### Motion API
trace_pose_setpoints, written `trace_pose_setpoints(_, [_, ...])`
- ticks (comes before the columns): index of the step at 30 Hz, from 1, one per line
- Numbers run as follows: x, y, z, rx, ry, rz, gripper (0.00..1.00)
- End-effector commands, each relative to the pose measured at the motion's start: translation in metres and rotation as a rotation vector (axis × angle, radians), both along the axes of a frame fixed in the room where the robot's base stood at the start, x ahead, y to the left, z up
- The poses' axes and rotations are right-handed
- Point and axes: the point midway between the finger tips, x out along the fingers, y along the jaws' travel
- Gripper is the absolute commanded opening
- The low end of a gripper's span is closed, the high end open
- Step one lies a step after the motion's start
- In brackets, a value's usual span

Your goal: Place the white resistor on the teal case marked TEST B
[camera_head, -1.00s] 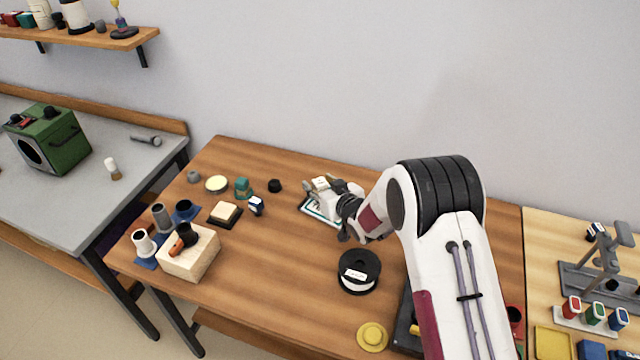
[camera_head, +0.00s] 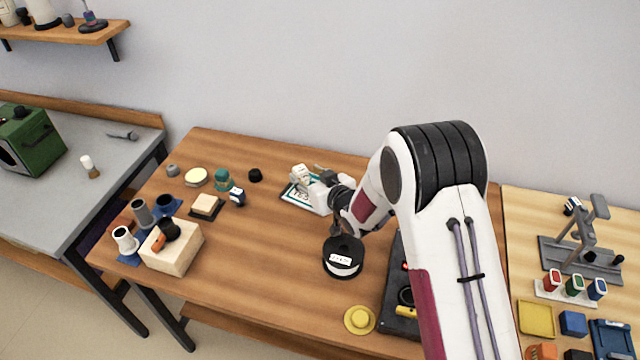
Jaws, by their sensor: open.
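The teal-edged case (camera_head: 296,196) lies flat on the wooden table. Part of its lettering, about "TES", shows on its white face; the rest is hidden under my gripper. My gripper (camera_head: 301,176) is over the far right part of the case, with its jaws open. A pale piece shows at the gripper's end, but I cannot tell whether it is the white resistor or part of the gripper. I cannot tell whether anything touches the case.
A black spool (camera_head: 343,271) with a white label stands in front of my gripper. A yellow round piece (camera_head: 360,320) is near the front edge. A wooden block (camera_head: 172,255), a teal piece (camera_head: 222,180) and a black cap (camera_head: 255,175) are to the left.

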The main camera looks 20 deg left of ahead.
Motion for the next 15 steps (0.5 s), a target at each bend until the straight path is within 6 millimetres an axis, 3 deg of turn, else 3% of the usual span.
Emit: trace_pose_setpoints(15, [-0.035,-0.036,0.022,0.001,-0.002,-0.001,0.41])
